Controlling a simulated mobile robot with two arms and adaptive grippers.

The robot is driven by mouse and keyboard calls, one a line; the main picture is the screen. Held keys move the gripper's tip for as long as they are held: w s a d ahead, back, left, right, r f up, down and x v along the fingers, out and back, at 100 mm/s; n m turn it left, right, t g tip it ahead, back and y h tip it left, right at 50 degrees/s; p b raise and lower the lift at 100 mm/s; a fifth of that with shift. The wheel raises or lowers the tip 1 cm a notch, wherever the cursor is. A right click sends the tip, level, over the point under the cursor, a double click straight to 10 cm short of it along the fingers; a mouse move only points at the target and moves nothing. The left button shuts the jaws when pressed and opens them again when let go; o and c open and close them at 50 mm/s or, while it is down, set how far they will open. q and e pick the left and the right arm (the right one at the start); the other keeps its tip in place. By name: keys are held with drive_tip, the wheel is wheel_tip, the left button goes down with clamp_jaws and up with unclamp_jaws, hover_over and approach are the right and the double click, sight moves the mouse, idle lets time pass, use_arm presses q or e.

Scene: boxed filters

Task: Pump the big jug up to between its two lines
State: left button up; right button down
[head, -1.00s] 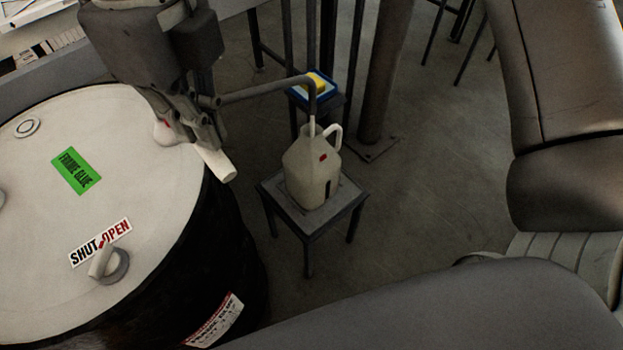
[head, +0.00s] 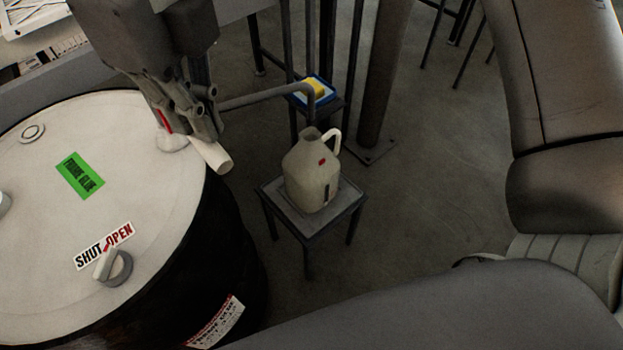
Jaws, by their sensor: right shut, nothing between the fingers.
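The big jug (head: 312,175) is pale, with a handle at the upper right, a red mark and a dark vertical strip low on its side. It stands upright on a small stool (head: 350,197). Its two lines and fill level cannot be made out. A grey spout pipe (head: 265,96) bends down above the jug's open mouth. My right gripper (head: 207,135) is shut and empty over the drum's edge, close to the pump. A pale cylinder (head: 215,159) sticks out below it. The gripper hides most of the pump. My left gripper is not in view.
The dark drum (head: 225,240) with a white lid fills the left. Its lid carries a green label (head: 80,175), a SHUT/OPEN sticker (head: 104,246) and a knob (head: 114,267). A brown post (head: 379,85) stands behind.

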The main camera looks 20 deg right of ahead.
wheel_tip(320, 180, up, 11)
drive_tip(key=p, duration=0.7)
drive_tip(key=shift+w+a+r, duration=0.15)
drive_tip(key=shift+w+r, duration=0.05)
drive_tip(key=shift+w, duration=0.1)
idle(0.3)
